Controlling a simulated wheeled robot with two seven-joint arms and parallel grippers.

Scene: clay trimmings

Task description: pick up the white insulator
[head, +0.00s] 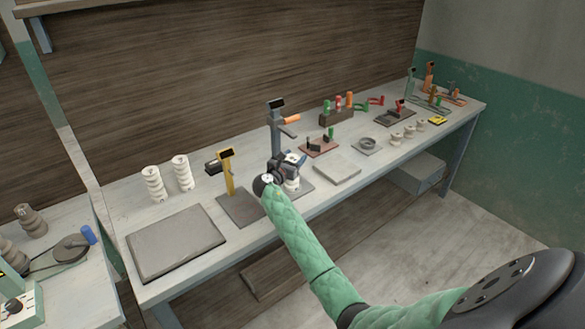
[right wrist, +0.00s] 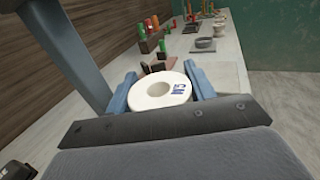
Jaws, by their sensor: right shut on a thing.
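My right gripper (head: 287,168) is over the dark grey plate near the middle of the long bench. It is shut on a white insulator (head: 292,185), which shows just below the jaws, partly hidden by the gripper. In the right wrist view the same insulator (right wrist: 143,99) is a thick white ring with a centre hole and dark blue lettering. Blue fingers stand on both sides of it. I cannot tell whether its bottom touches the plate. My left gripper is not in view.
A grey post stand (head: 275,135) rises just behind my gripper, and a yellow stand (head: 229,175) is to its left. Two tall white ribbed insulators (head: 153,185) stand farther left. A bare slab (head: 175,242) lies at front left. Several small pale insulators (head: 396,139) sit at right.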

